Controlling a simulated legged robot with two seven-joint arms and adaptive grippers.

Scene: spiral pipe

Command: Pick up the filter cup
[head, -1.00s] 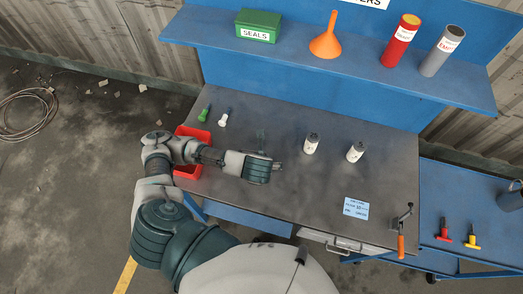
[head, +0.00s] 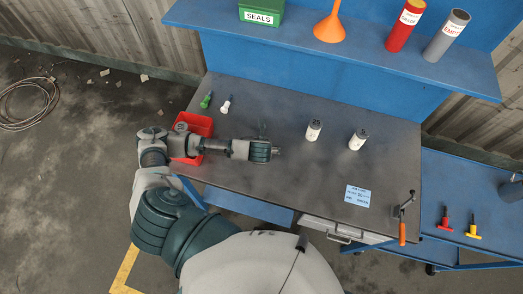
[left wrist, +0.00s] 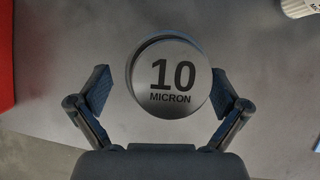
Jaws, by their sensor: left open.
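A round cup with a grey top marked "10 MICRON" (left wrist: 168,78) is in the middle of the left wrist view, seen from above. My right gripper is not in view.
A red bin (head: 203,125) stands at the table's (head: 290,190) left edge, partly behind my arm. A green (head: 207,99) and a white (head: 227,104) small item lie near it. A blue card (head: 358,195) and a crank handle (head: 404,220) are at right.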

